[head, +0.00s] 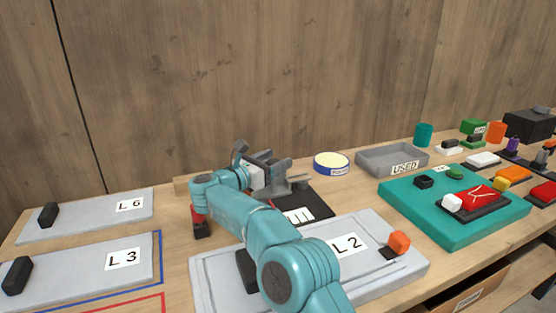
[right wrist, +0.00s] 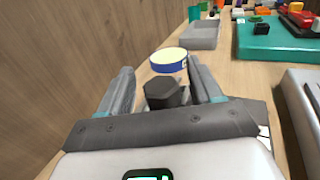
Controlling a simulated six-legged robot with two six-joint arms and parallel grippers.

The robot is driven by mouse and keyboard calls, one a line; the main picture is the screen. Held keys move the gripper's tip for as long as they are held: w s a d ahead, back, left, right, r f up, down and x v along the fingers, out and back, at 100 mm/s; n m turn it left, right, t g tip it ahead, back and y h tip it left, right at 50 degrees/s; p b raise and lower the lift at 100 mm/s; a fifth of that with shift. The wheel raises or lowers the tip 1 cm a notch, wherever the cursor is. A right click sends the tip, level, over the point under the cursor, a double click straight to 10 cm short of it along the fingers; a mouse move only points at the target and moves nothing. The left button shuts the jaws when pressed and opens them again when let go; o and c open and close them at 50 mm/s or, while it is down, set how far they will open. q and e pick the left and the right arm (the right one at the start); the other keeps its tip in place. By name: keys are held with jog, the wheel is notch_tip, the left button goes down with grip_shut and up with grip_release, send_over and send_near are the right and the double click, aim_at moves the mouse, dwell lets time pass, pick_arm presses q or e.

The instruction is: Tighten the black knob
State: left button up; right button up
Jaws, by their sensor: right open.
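The black knob (right wrist: 166,93) is a dark, faceted knob seen from above in the right wrist view. It stands between the two fingers of my right gripper (right wrist: 161,72), with visible gaps on both sides, so the fingers do not appear to press on it. In the head view my right gripper (head: 287,178) is over the dark plate (head: 312,205) with a white label, behind the L2 panel. There I cannot make out the knob apart from the grey gripper parts. My left gripper is not in view.
The L2 panel (head: 408,268) lies under my right arm. A round blue-and-cream tin (head: 331,163) and the grey USED tray (head: 391,158) stand right of the gripper. A teal board (head: 455,230) with colored parts is farther right. A wooden wall (head: 270,70) rises behind.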

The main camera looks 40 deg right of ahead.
jog(key=s+a, duration=0.2)
jog(key=a, duration=0.8)
jog(key=shift+b, duration=0.4)
jog(key=shift+r, duration=0.1)
jog(key=shift+s, duration=0.1)
